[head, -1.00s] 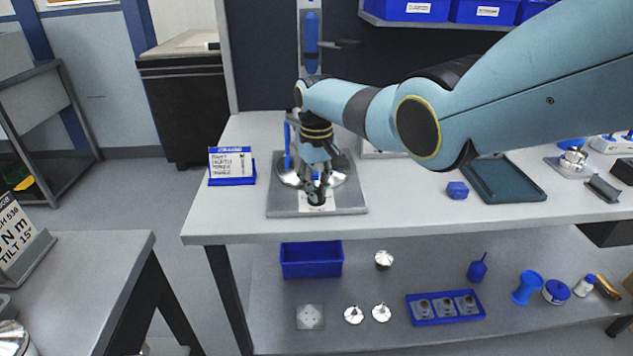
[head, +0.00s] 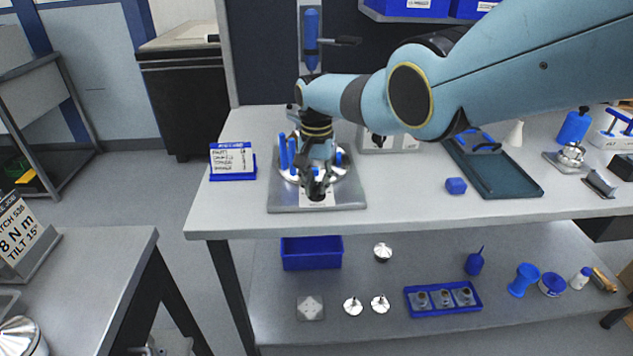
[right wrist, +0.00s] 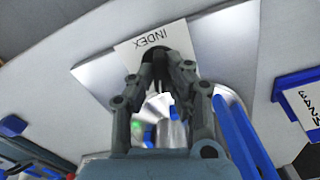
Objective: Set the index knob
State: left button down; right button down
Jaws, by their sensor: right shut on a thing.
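The index knob (head: 317,194) is a small dark knob on the front of a grey metal plate (head: 290,204) on the bench. A white INDEX label (right wrist: 160,38) lies beside it in the right wrist view. My right gripper (head: 318,182) comes down over the knob, and its fingers are shut on it. In the right wrist view the fingertips (right wrist: 161,62) close around the dark knob and hide most of it. Behind it is a round shiny housing (head: 343,186) with blue posts (head: 286,152), partly hidden by my gripper. My left gripper is not in view.
A blue-framed instruction card (head: 232,161) stands left of the plate. A blue block (head: 456,186) and a dark tray (head: 502,172) lie to the right. The lower shelf holds a blue bin (head: 311,256) and small parts. The bench between plate and block is clear.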

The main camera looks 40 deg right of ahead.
aim_at(316, 185)
jog(key=shift+m, duration=0.3)
dwell(0.4)
jog(key=c, duration=1.3)
grip_release()
jog(key=shift+c, duration=0.2)
jog(key=shift+r, duration=0.1)
notch_tip(316, 185, up, 12)
